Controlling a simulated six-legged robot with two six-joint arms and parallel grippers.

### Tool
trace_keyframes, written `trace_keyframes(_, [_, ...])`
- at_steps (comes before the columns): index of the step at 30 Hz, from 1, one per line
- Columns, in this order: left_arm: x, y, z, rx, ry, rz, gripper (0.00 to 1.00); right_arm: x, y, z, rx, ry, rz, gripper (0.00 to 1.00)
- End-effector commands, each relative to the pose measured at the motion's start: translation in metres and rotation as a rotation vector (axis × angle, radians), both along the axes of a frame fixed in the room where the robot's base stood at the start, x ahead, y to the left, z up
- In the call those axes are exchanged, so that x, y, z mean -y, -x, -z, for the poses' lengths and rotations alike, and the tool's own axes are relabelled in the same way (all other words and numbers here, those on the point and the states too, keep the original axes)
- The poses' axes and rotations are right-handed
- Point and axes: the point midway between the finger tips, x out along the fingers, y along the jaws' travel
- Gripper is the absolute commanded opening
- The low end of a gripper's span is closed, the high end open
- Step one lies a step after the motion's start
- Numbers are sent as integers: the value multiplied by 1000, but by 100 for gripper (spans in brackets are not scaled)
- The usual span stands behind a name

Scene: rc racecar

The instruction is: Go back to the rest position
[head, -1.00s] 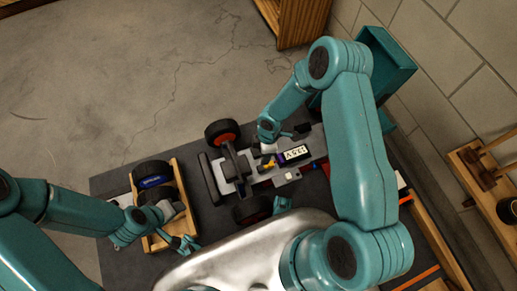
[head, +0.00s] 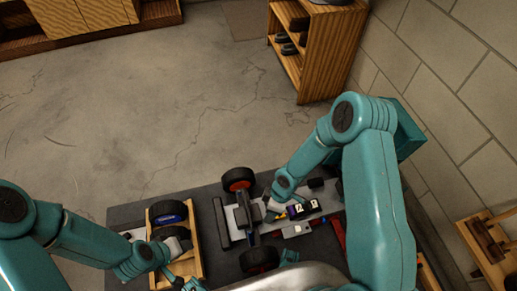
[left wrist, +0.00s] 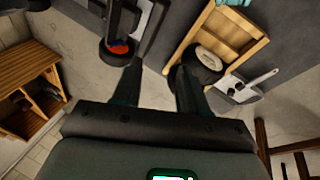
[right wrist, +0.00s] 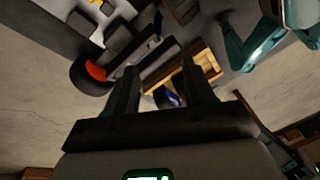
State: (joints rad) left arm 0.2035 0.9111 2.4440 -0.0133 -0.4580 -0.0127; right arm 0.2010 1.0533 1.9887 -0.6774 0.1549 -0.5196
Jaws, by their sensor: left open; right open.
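The racecar chassis (head: 298,230) lies on the dark mat, light grey, with a black boxed part marked in white. It has black tyres with orange hubs (head: 238,180) at its left end. A wooden tray (head: 195,268) left of it holds black wheels (head: 168,212). My left gripper (left wrist: 158,78) is open and empty; the tray and a tyre (left wrist: 203,60) show beyond its fingers. My right gripper (right wrist: 162,72) is open and empty; the orange-hubbed tyre (right wrist: 95,70) and the tray (right wrist: 208,62) show beyond it. In the head view both grippers are partly hidden by my arms.
A wooden shelf (head: 325,60) stands on the floor behind, and a wooden cabinet (head: 90,12) is far left. Open concrete floor (head: 130,110) lies beyond the mat.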

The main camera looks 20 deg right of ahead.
Motion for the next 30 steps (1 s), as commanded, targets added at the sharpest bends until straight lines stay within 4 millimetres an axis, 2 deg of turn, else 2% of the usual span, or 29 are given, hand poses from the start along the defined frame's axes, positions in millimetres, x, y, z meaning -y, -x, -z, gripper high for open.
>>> trace_keyframes(5, [0,1,0,-2,0,1,43,-1,1,0,-3,-4,10,53])
trace_keyframes(8, [3,7,1,-23,5,10,43,-12,16,-5,-38,-39,124,53])
trace_keyframes(12, [11,28,4,-83,17,34,43,-36,54,-19,-141,-104,490,53])
trace_keyframes(14, [15,38,6,-112,24,47,43,-42,71,-26,-189,-114,674,53])
trace_keyframes(19, [23,64,7,-193,39,78,43,-37,118,-43,-286,-67,1162,53])
trace_keyframes(20, [23,62,-15,-188,38,76,43,-37,113,-63,-278,-74,1150,53])
trace_keyframes(21, [22,62,-28,-186,38,75,43,-37,111,-76,-276,-76,1143,53])
trace_keyframes(26, [22,62,-71,-185,37,74,43,-37,111,-119,-278,-75,1139,53])
trace_keyframes(30, [22,61,-119,-185,37,74,43,-37,111,-167,-277,-75,1137,53])
